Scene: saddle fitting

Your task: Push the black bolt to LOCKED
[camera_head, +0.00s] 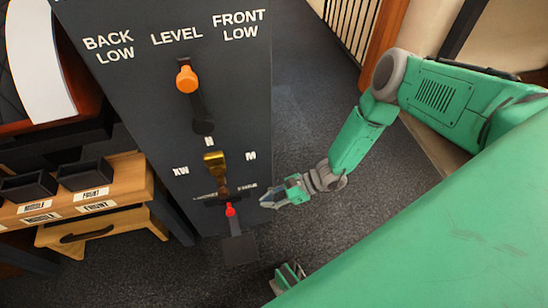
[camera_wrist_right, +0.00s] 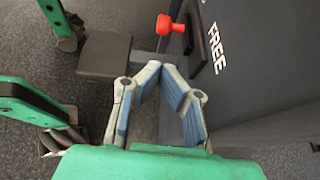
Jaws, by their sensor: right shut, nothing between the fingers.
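The black bolt (camera_head: 222,198) sits low on the dark panel, below the brass lever. A red knob (camera_head: 230,210) sticks out from it. One printed label lies above each side of it; they are too small to read in the head view. In the right wrist view the red knob (camera_wrist_right: 172,25) and dark bolt (camera_wrist_right: 204,45) stand beside the word FREE (camera_wrist_right: 217,48). My right gripper (camera_head: 268,203) is shut and empty, to the right of the knob and apart from it. Its fingers (camera_wrist_right: 160,78) also show in the wrist view. My left gripper is not clearly seen.
An orange-knobbed lever (camera_head: 187,80) and a brass lever (camera_head: 215,170) are above the bolt. A grey square plate (camera_head: 238,249) lies below it. A wooden bench (camera_head: 130,203) with black trays stands left. Carpet right of the panel is clear.

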